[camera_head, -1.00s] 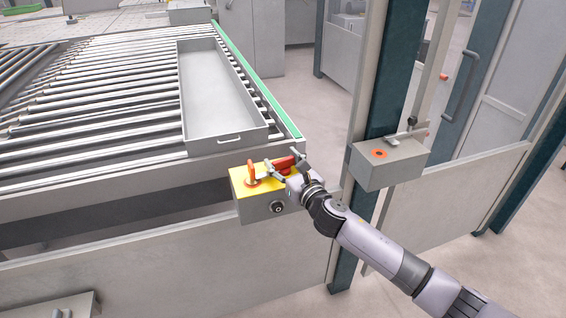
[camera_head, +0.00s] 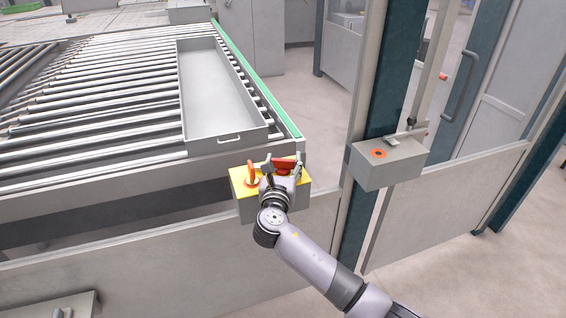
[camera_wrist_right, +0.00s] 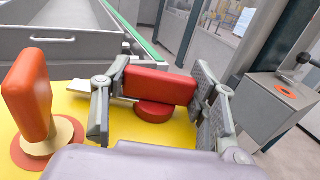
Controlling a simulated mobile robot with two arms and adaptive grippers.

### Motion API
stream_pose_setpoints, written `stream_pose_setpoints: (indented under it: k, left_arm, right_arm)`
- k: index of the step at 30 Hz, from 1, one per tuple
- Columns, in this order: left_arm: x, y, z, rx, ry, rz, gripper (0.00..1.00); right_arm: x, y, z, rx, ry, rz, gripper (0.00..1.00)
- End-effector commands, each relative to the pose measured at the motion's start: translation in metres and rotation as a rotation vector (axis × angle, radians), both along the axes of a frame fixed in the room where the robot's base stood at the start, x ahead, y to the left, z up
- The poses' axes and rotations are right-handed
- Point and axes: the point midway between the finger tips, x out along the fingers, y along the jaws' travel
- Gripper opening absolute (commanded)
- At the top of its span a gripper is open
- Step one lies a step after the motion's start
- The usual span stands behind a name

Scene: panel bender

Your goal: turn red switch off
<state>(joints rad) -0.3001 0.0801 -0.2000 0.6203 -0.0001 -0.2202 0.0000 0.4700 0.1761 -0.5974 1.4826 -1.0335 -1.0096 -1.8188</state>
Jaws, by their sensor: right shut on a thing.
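The red switch (camera_head: 283,163) sits on the yellow top of a grey control box (camera_head: 243,208). In the right wrist view its red handle (camera_wrist_right: 160,86) stands on a round red base and lies crosswise between the two fingers. My right gripper (camera_head: 282,170) is at the switch, reaching in from the front, and is shut on the ends of the handle. In the right wrist view its fingers (camera_wrist_right: 158,98) flank the handle on the left and right. My left gripper is in no view.
An orange switch (camera_head: 252,173) stands upright left of the red one, close to my gripper. A roller conveyor with a grey tray (camera_head: 218,95) lies behind. A grey box with an orange ring (camera_head: 379,154) is on the post at right.

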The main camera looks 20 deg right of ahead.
Motion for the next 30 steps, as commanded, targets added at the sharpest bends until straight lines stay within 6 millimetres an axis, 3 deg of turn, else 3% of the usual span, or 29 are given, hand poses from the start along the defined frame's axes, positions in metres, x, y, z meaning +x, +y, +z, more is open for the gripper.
stream_pose_setpoints:
  k: [10,26,27,30]
  left_arm:
    - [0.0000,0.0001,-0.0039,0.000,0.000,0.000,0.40]
    - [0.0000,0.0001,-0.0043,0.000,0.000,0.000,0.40]
    - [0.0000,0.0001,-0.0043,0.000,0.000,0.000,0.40]
    - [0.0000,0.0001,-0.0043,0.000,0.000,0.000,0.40]
  right_arm:
    - [0.0002,0.0005,-0.0010,-0.001,0.001,-0.152,0.04]
    - [0.0000,-0.0004,-0.0011,0.000,0.002,-0.181,0.04]
    - [0.0001,-0.0004,-0.0011,0.000,0.002,-0.180,0.54]
    - [0.0001,-0.0004,-0.0011,-0.001,0.001,-0.180,0.61]
